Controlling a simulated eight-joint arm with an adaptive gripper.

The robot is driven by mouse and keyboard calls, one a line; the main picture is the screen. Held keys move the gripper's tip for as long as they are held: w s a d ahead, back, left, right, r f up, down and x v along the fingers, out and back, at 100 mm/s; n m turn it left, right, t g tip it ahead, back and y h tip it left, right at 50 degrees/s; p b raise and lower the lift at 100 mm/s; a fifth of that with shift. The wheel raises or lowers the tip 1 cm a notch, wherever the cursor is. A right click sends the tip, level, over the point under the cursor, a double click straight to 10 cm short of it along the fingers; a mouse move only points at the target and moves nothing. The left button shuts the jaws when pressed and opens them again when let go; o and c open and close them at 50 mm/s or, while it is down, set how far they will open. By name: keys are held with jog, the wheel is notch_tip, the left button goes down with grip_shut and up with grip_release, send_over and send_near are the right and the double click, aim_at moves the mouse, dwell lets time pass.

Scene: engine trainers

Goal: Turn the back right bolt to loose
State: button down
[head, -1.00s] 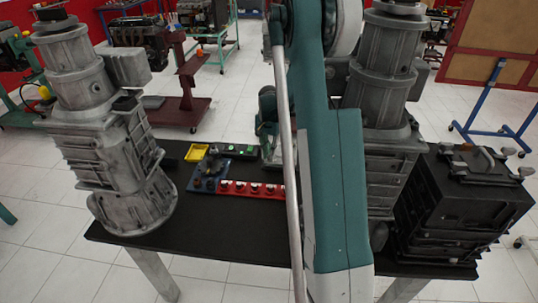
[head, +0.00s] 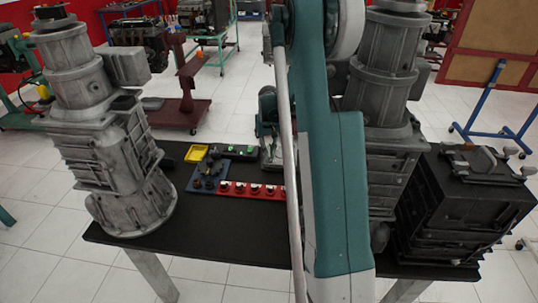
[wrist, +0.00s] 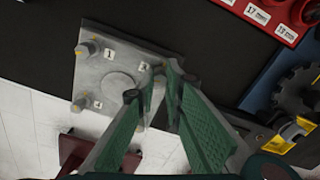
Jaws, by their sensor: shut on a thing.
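In the wrist view a grey square plate (wrist: 118,62) lies on the dark table top, with bolts near its corners and small number labels. One bolt (wrist: 159,72) at the plate's right side stands between my fingertips. My gripper (wrist: 160,77) is shut on this bolt, its green fingers reaching up from the bottom of the picture. Other bolts with yellow marks show at the plate's upper left (wrist: 86,47) and lower left (wrist: 80,102). The plate's lower right corner is partly hidden by a finger. In the head view my arm hides the plate and the bolts.
A red tray (head: 250,191) and a blue tray (head: 199,186) with parts lie on the table (head: 220,233). A tall grey engine (head: 120,140) stands at left, another (head: 388,75) at right, beside a dark block (head: 450,200).

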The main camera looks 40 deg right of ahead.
jog(key=shift+n, duration=0.3)
jog(key=c, duration=2.4)
grip_release()
jog(key=shift+r, duration=0.1)
jog(key=shift+r, duration=5.9)
jog(key=shift+a, duration=0.1)
